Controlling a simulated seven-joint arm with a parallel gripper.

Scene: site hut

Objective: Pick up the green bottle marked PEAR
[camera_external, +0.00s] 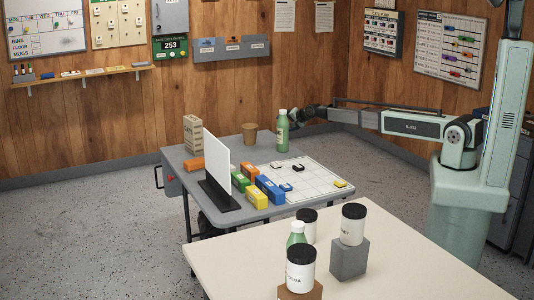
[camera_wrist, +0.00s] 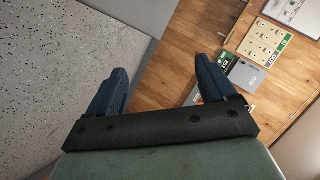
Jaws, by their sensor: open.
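A green bottle (camera_external: 282,133) with a pale cap stands upright on the grey table, near its back edge. A second green bottle (camera_external: 296,234) with a pale cap is on the cream table in front, its lower part hidden by a jar. I cannot read PEAR on either bottle. My gripper (camera_external: 298,116) is just right of the first bottle in the external view, near its upper part; I cannot tell whether they touch. In the wrist view my gripper (camera_wrist: 163,78) is open, with bare space between its two blue fingers and no bottle visible.
Black-lidded white jars (camera_external: 353,224) stand on the cream table (camera_external: 420,270), one on a grey block (camera_external: 349,259). The grey table (camera_external: 180,157) holds a brown cup (camera_external: 249,133), a white upright panel (camera_external: 216,161), coloured blocks (camera_external: 269,190) and a white grid board (camera_external: 315,180).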

